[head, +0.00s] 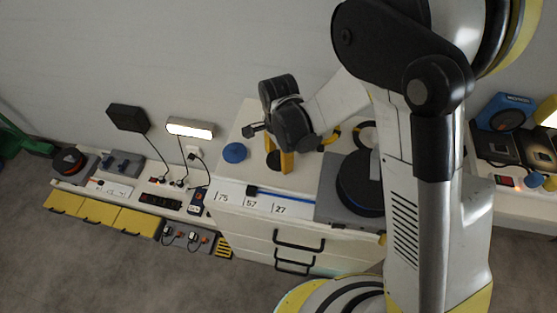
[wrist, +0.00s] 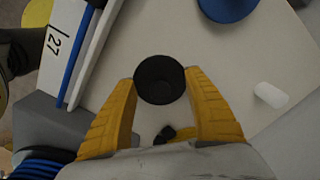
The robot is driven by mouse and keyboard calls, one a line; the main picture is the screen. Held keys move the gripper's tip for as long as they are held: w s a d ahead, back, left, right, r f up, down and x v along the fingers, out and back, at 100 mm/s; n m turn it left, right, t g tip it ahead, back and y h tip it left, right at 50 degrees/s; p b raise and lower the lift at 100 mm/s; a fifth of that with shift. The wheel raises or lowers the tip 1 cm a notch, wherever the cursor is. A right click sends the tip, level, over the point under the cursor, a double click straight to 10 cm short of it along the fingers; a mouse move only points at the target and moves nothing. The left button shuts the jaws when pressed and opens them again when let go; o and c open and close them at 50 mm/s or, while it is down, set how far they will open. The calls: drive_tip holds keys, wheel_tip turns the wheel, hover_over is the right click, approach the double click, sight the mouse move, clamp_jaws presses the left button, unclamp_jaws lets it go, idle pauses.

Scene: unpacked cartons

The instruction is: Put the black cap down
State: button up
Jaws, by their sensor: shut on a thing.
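The black cap (wrist: 160,78) is a round, cup-like piece, seen from above between the yellow fingertips of my gripper (wrist: 162,88) in the wrist view. The fingers close on it from both sides. In the head view my gripper (head: 281,161) points down over the white cabinet top (head: 300,178), and the black cap (head: 273,159) shows dark between the fingers. I cannot tell whether the cap touches the surface or hangs just above it.
A blue round piece (head: 234,152) stands left of my gripper. A white cylinder (wrist: 271,94) lies on the top. A blue rod (head: 290,195) runs along the numbered front edge. A grey block with a dark disc (head: 358,190) stands right. Bare surface surrounds the cap.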

sight(279, 154)
drive_tip(key=shift+f, duration=0.1)
drive_tip(key=shift+f, duration=0.15)
drive_tip(key=o, duration=0.9)
wheel_tip(279, 154, up, 12)
drive_tip(key=p, duration=0.6)
drive_tip(key=s+d+r+n+t, duration=0.3)
drive_tip(key=d+r+n+t, duration=0.15)
drive_tip(key=d+r, duration=0.9)
drive_tip(key=s+d+r+n+t, duration=0.1)
drive_tip(key=s+d+n, duration=0.1)
drive_tip(key=d, duration=0.1)
drive_tip(key=s+d+r+n, duration=0.2)
drive_tip(key=s+d, duration=0.1)
drive_tip(key=s+d+r+n+t, duration=0.1)
drive_tip(key=s+d+n, duration=0.1)
drive_tip(key=d, duration=0.1)
drive_tip(key=shift+s+d+r+t, duration=0.1)
drive_tip(key=shift+s+r+t, duration=0.05)
drive_tip(key=shift+s+t, duration=0.25)
